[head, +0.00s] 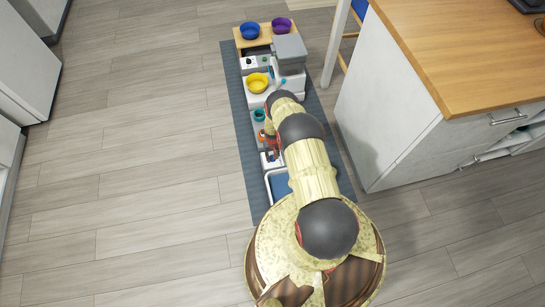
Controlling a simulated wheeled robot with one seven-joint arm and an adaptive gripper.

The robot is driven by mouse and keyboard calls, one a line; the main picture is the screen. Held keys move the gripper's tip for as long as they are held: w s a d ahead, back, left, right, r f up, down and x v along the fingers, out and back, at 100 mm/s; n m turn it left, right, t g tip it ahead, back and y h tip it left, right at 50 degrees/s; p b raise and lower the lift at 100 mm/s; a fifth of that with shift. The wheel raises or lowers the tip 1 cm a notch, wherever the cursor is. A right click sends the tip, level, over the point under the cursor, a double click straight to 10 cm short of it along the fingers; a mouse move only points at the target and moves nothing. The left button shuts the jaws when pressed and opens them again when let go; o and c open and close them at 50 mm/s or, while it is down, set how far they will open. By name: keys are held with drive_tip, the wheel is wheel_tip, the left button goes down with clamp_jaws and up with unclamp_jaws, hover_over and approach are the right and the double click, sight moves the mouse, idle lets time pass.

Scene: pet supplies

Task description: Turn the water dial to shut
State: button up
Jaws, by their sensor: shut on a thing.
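The water dial sits on a small white block (266,161) beside a blue water basin (279,184) on the near part of the mat. My gripper (270,150) points down at this block, to the left of my arm. It is small in the head view and partly covered by my arm. Its jaws are shut on what appears to be the dial. The dial's own face and its angle are hidden, so I cannot tell how far it is turned.
A dark blue-grey mat (238,104) lies on the wood floor. On it stand a yellow bowl (257,83), a grey-lidded dispenser (289,48), a teal cup (259,115), and a wooden stand (242,42) with blue and purple bowls. A counter (385,125) stands right. The left floor is clear.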

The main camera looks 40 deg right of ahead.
drive_tip(key=o, duration=1.1)
drive_tip(key=shift+r, duration=0.1)
wheel_tip(320, 180, up, 12)
drive_tip(key=shift+f, duration=0.15)
idle(0.7)
